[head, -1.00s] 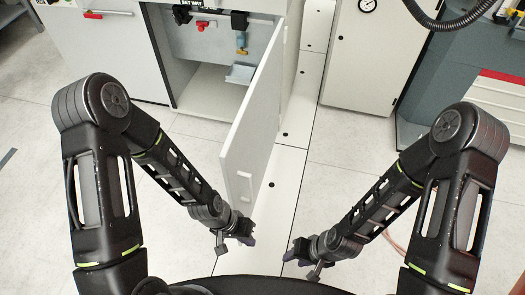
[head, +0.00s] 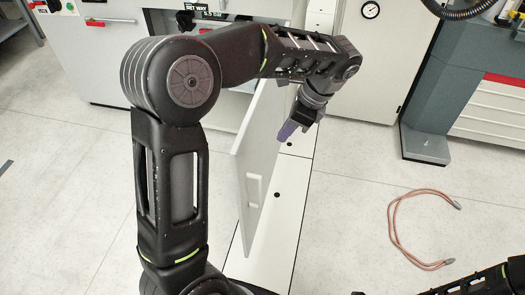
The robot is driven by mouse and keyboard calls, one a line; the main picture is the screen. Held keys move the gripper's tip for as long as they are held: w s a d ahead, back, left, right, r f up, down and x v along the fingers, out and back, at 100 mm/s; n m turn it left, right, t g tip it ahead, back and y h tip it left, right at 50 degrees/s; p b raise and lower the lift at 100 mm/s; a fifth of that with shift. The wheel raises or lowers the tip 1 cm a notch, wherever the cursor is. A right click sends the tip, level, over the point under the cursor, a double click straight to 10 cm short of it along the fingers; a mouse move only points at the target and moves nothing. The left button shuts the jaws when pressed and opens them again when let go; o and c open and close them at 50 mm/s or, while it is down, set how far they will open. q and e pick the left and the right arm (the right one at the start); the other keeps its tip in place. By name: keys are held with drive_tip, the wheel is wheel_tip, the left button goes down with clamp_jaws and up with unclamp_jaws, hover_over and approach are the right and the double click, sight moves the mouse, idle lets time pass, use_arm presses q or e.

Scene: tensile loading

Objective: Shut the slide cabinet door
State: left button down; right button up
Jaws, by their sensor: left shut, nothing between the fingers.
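The slide cabinet door (head: 252,160) is a white panel that stands open, swung out from the cabinet toward me. Its pale handle (head: 254,190) is on the face toward the right, near the free edge. My left arm reaches over the cabinet opening and across the door's far top part. My left gripper (head: 287,131) is shut and empty, with purple fingertips pointing down, on the right, outer side of the door. I cannot tell whether it touches the panel. The arm hides most of the cabinet interior. Only part of my right arm shows at the lower right; its fingers are out of frame.
A tall white cabinet (head: 365,60) with a gauge stands behind right, and a grey machine (head: 430,105) farther right. A pink hose (head: 395,228) lies on the floor; the floor between is clear.

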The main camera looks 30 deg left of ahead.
use_arm(q)
drive_tip(key=b, duration=0.2)
hover_over(248, 161)
drive_tip(key=d, duration=0.2)
wheel_tip(248, 161, down, 10)
drive_tip(key=shift+w+r, duration=0.25)
drive_tip(key=shift+w, duration=0.2)
drive_tip(key=shift+p, duration=0.3)
